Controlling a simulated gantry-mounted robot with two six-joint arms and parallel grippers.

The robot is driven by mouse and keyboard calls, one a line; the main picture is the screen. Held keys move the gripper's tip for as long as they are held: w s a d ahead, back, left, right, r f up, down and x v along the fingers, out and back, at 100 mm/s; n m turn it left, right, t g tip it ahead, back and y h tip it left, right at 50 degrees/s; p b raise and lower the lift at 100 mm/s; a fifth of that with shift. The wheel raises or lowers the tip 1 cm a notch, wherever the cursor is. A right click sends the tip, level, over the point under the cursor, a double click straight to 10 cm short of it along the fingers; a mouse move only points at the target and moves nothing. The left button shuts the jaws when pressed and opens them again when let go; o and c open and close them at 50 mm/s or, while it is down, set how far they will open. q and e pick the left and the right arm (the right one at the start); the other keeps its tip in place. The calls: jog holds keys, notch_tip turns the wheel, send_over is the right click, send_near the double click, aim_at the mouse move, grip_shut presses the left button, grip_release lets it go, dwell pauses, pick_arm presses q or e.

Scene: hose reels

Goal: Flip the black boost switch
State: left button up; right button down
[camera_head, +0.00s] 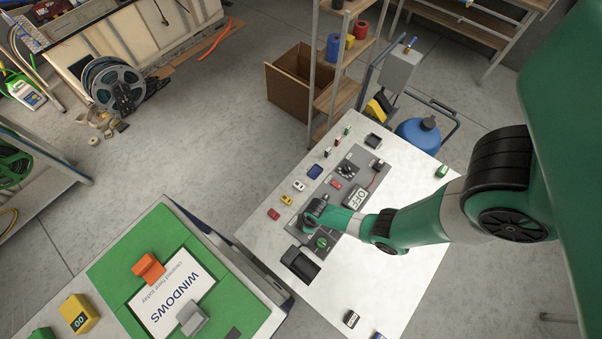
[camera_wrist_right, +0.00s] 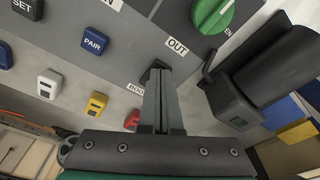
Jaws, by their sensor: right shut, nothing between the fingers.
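My right arm reaches in from the right in the head view, and its gripper (camera_head: 313,213) is low over the grey control panel (camera_head: 342,186). In the right wrist view the gripper (camera_wrist_right: 160,80) is shut with nothing between its fingers. A small black piece, apparently the boost switch (camera_wrist_right: 148,72), shows at the fingertips, beside a partly hidden label starting "BOO". The fingers cover part of it, so I cannot tell whether they touch it or which way it is set. My left gripper is in neither view.
An OFF display (camera_head: 357,199) is on the panel.

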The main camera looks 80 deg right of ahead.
notch_tip(320, 180, up, 7)
jog(key=p, duration=0.6)
jog(key=shift+f+p, duration=0.1)
jog(key=shift+p, duration=0.3)
